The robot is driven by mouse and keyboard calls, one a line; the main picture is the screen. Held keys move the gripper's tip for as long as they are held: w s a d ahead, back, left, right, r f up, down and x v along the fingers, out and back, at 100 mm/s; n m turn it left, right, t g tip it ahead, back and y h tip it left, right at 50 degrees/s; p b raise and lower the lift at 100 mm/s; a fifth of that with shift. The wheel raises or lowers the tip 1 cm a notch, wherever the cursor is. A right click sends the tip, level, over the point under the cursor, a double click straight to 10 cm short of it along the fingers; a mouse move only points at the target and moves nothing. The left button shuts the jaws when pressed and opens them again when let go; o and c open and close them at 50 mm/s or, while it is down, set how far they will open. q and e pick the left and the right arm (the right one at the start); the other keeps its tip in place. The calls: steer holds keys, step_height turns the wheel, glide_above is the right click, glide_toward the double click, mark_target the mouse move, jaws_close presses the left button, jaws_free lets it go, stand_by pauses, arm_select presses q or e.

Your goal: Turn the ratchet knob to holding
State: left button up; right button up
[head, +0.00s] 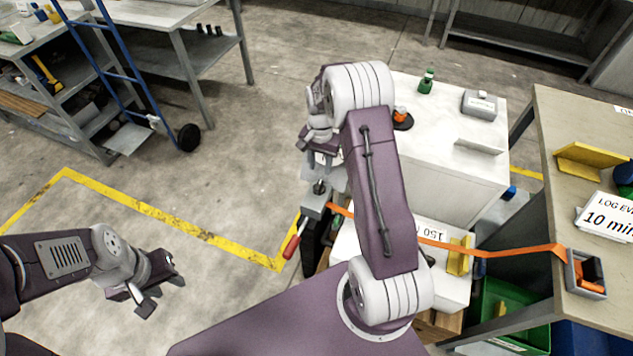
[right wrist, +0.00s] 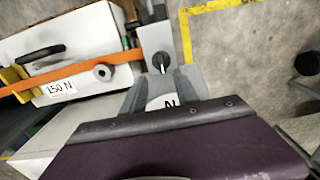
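The ratchet is a grey block (head: 315,205) with a red handle (head: 293,245), at the end of an orange strap (head: 480,252). Its small dark knob (right wrist: 161,62) has a white pointer line, lying roughly along the block in the right wrist view. The knob also shows in the head view (head: 319,187). My right gripper (right wrist: 166,78) is open, its fingers apart on the near side of the knob; I cannot tell whether they touch it. My left gripper (head: 160,284) is open and empty above the floor.
A white box (right wrist: 75,60) labelled 150 N lies beside the ratchet, under the strap. A white cabinet (head: 465,190) stands behind my right arm. A table (head: 550,110) with a sign (head: 606,216) is at right. Open floor lies left, with yellow tape.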

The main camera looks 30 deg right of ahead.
mark_target(319, 184)
step_height(319, 184, down, 9)
steer(key=shift+w+a+f+b, duration=0.1)
steer(key=shift+w+b, duration=0.05)
steer(key=shift+b, duration=0.4)
jaws_close()
